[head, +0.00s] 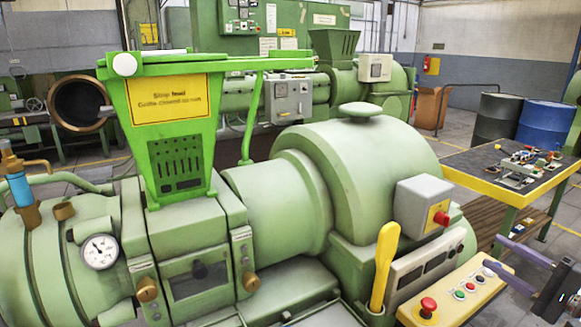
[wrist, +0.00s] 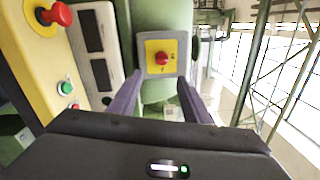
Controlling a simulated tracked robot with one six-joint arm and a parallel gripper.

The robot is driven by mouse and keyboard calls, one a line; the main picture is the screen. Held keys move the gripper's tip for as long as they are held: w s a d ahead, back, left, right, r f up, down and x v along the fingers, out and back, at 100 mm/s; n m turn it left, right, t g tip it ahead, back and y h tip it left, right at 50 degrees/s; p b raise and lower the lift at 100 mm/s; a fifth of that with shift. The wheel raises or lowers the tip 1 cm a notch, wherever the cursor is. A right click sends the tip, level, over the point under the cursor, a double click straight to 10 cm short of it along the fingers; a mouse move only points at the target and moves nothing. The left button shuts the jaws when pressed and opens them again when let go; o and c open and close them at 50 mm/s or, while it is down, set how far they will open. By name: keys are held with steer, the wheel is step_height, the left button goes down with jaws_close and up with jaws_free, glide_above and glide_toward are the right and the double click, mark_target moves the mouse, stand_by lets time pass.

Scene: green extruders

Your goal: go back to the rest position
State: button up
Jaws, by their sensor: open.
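My gripper (head: 492,254) is at the lower right of the head view, above and beside the yellow control panel (head: 455,295) of the green extruder (head: 300,190). Its two purple fingers are apart with nothing between them. In the wrist view the open fingers of my gripper (wrist: 160,80) point toward a grey box (wrist: 181,60) with a red knob on a yellow plate. The same grey box (head: 420,205) is on the extruder's right side in the head view. I see no contact between the fingers and the machine.
A yellow lever (head: 384,265) and a red mushroom button (head: 428,307) stand near the control panel. A dark table (head: 475,160) with yellow edges holds small parts at the right. Dark and blue drums (head: 545,125) stand behind it. A green hopper (head: 178,130) rises at the left.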

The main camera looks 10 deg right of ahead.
steer(key=s+a+f+m+g, duration=0.2)
steer(key=a+f+g, duration=0.15)
steer(key=f, duration=0.45)
steer(key=s+a+f+n+g, duration=0.2)
steer(key=a+f+g, duration=0.15)
steer(key=a, duration=0.35)
steer(key=s+a+f+n+g, duration=0.2)
steer(key=a+g, duration=0.3)
steer(key=a, duration=0.2)
steer(key=s+a+r+n+h, duration=0.2)
steer(key=a+r+n, duration=0.1)
steer(key=a, duration=0.5)
steer(key=s+a+r+n+h, duration=0.1)
steer(key=a+r+n+h, duration=0.1)
steer(key=a+n, duration=0.4)
steer(key=s+a+r+n+h, duration=0.2)
steer(key=a+r+n, duration=0.3)
steer(key=a, duration=0.5)
steer(key=shift+s+a, duration=0.15)
steer(key=shift+s, duration=0.2)
